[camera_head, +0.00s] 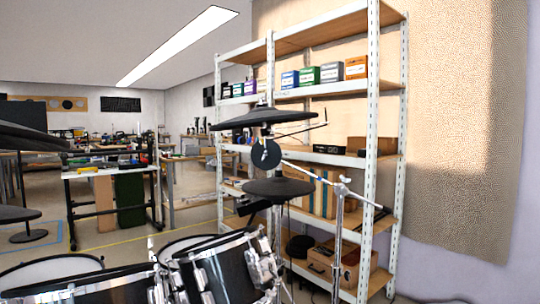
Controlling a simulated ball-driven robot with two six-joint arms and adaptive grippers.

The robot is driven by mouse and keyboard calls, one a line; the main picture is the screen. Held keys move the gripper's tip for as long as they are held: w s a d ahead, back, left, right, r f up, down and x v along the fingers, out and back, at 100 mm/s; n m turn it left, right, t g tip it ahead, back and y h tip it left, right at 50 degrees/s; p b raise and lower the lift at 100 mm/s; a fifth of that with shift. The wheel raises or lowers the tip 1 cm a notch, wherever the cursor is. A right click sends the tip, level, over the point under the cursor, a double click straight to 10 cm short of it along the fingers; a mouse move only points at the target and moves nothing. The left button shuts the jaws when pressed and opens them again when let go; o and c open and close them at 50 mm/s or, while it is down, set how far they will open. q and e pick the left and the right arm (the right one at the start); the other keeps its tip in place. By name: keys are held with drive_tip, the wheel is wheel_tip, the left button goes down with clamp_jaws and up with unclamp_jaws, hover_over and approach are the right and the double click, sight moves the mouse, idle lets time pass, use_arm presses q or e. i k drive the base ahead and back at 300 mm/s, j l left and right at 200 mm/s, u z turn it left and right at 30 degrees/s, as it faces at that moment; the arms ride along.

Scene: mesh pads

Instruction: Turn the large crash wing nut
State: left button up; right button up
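A dark cymbal (240,120) sits tilted on a stand near the middle of the head view. A small fitting (262,102) stands up at its centre; it is too small to tell whether it is a wing nut. Another dark cymbal (28,138) is cut off by the left edge, and its top centre is out of view. A smaller dark cymbal (279,188) is lower, right of the middle. I cannot tell for sure which cymbal is the large crash. Neither of my grippers is in view.
Black drums with chrome hardware (230,270) fill the bottom left and middle. A chrome stand (338,235) with a slanted boom is at the right. A white metal shelf (372,140) with boxes stands behind the cymbals. A workbench (110,172) is at the back left.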

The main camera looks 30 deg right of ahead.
sight(262, 104)
drive_tip(key=z, duration=1.05)
